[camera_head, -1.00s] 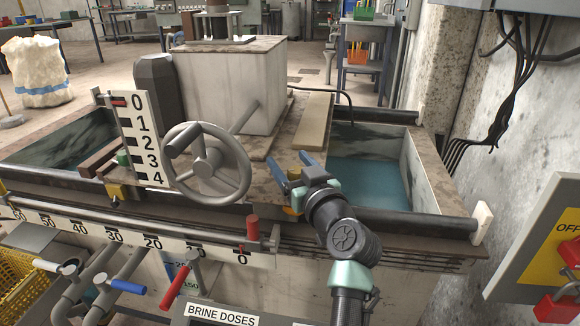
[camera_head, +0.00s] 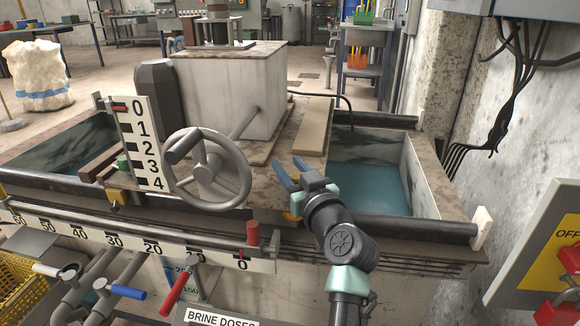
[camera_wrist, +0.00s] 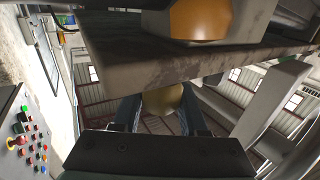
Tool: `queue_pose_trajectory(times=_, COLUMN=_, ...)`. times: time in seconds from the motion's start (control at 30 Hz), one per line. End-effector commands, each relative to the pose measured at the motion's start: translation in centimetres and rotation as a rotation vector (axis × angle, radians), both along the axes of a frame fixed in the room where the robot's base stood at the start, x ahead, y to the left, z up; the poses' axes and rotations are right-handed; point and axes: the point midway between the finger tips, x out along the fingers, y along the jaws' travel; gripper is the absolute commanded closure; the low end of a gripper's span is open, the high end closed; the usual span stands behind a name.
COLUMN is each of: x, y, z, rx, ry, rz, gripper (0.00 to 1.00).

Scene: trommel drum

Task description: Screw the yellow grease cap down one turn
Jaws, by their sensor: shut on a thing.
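My gripper (camera_head: 287,168) is at the machine's front edge, right of the grey handwheel, with its blue fingers pointing up and away. In the wrist view, a dull yellow rounded piece (camera_wrist: 163,100), which looks like the grease cap, sits between the two fingers, and the gripper (camera_wrist: 160,112) is shut on it. Its upper part is hidden behind a worn ledge. A small yellow-orange patch (camera_head: 291,216) shows beside my wrist in the head view; I cannot tell whether it is the same piece.
The grey handwheel (camera_head: 207,170) and the numbered white scale (camera_head: 143,145) stand to the left. A black rail (camera_head: 400,224) runs along the front edge, with a water-filled tank (camera_head: 368,188) behind it. An orange part (camera_wrist: 200,18) in a grey housing lies above the ledge.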

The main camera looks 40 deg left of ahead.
Motion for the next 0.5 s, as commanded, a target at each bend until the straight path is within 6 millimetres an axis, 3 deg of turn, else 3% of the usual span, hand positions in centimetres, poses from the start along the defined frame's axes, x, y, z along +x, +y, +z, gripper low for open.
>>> queue_pose_trajectory(times=0.5, x=0.38, y=-0.24, z=0.71, rx=-0.002, ry=0.003, rz=-0.211, gripper=1.0)
